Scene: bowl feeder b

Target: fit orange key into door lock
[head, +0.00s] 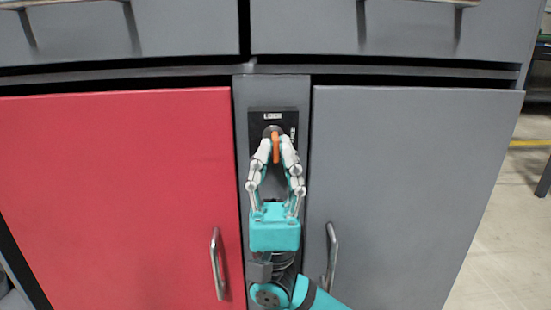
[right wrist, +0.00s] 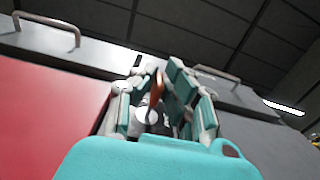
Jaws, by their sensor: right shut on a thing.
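The orange key (head: 276,148) is held upright between the fingertips of my right gripper (head: 275,142), in front of the door lock (head: 272,130). The lock is a round part on a black plate on the grey post between the two doors. The key also shows in the right wrist view (right wrist: 156,88) between the fingers of my right gripper (right wrist: 158,85). The key's tip and the lock opening are hidden, so I cannot tell whether the key is inside the lock. My left gripper is not in view.
A red door (head: 120,190) is left of the post and a grey door (head: 400,190) is right of it, both closed. Metal handles (head: 217,263) (head: 331,255) stick out low on either side of my arm. Drawers with bar handles are above. Open floor lies far right.

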